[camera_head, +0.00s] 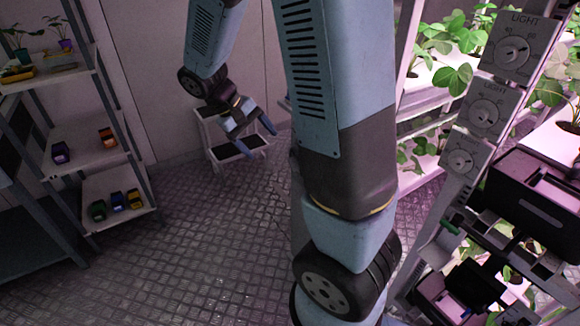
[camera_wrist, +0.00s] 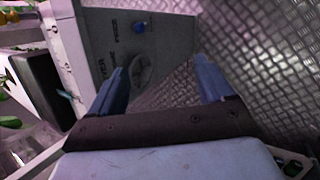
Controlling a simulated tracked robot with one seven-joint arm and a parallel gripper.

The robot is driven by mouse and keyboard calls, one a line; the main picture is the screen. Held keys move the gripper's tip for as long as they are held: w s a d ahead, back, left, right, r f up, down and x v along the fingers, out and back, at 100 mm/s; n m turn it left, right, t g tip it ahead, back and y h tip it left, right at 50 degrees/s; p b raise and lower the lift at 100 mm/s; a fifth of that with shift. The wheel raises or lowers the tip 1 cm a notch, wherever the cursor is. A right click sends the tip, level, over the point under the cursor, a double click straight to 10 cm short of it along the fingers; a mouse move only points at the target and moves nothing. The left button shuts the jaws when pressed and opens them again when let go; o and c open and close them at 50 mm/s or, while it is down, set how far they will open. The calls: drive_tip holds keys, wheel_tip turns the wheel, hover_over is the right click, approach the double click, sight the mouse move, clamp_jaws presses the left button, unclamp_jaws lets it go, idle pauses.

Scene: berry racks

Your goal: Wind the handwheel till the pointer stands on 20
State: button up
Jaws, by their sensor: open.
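My gripper (camera_head: 259,138) hangs in mid-air at the upper middle of the head view, in front of a white step stool. In the wrist view my gripper (camera_wrist: 160,68) is open, with its two blue fingers apart and nothing held. I cannot tell whether this fitting is the handwheel. No pointer or number 20 is readable there.
In the head view, three LIGHT dials (camera_head: 512,52) run down the rack post on the right, beside planted shelves. A shelf unit (camera_head: 95,135) with small coloured items stands left. The white step stool (camera_head: 228,133) stands by the wall. The metal floor (camera_head: 190,240) is clear.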

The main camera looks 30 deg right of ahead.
drive_tip(key=w+f+n+g+h, duration=0.15)
drive_tip(key=w+f+h, duration=0.4)
drive_tip(key=f, duration=0.55)
drive_tip(key=n+t+h, duration=0.4)
drive_tip(key=n+h, duration=0.1)
drive_tip(key=h, duration=0.2)
approach(298, 163)
drive_tip(key=d, duration=0.6)
drive_tip(key=shift+w, duration=0.35)
drive_tip(key=shift+f+n, duration=0.1)
drive_tip(key=shift+n, duration=0.15)
drive_tip(key=c, duration=1)
drive_tip(key=shift+d, duration=0.25)
drive_tip(key=shift+c, duration=0.2)
drive_tip(key=shift+a, duration=0.15)
